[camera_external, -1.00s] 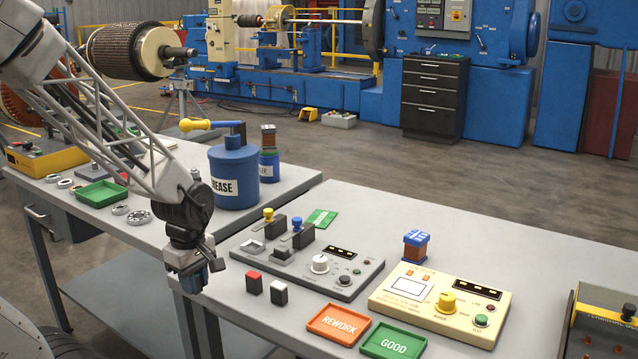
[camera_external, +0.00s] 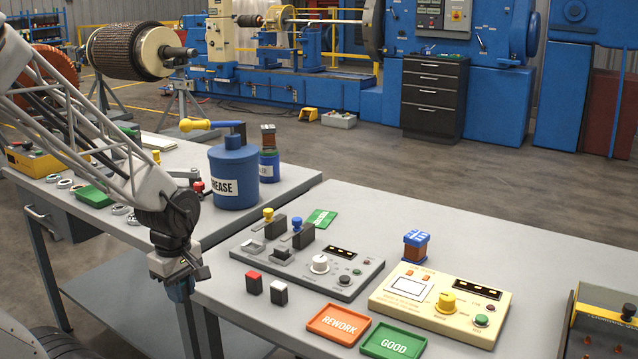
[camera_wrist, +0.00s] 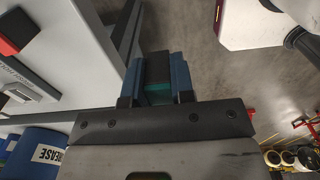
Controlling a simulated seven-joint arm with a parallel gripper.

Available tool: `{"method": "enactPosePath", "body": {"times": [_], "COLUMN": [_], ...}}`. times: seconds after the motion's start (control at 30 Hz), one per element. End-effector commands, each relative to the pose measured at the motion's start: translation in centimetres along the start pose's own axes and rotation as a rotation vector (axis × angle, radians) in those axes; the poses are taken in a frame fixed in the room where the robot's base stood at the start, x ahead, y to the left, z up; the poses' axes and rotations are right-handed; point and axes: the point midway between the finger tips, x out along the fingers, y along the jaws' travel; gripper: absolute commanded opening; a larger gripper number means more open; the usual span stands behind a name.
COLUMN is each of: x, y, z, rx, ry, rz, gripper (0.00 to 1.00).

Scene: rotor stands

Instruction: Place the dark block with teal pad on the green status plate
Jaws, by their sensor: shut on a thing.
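My gripper (camera_external: 182,288) hangs off the left end of the front table, beside its edge. In the wrist view its two blue fingers (camera_wrist: 158,72) are shut on a dark block (camera_wrist: 157,66) with a teal pad (camera_wrist: 158,96) low between them. In the external view the block cannot be made out. The green status plate marked GOOD (camera_external: 394,341) lies flat at the table's front edge, far to the right of my gripper. Nothing rests on it.
The orange REWORK plate (camera_external: 338,324) lies just left of the green plate. A red-topped block (camera_external: 253,282) and a white-topped block (camera_external: 279,292) stand between my gripper and the plates. Behind are a grey control panel (camera_external: 345,288) and a cream panel (camera_external: 395,311).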

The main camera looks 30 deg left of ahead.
Motion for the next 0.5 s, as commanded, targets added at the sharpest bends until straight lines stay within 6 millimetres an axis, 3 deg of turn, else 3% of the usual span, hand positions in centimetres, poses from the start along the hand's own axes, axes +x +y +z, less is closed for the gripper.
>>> {"method": "enactPosePath", "body": {"times": [0.33, 0.5], "x": [-0.1, -0.6], "y": [0.3, 1.6], "z": [0.0, -0.1], "rx": [0.000, 0.000], "ry": [0.000, 0.000], "rz": [0.000, 0.000], "gripper": [0.00, 0.00]}}
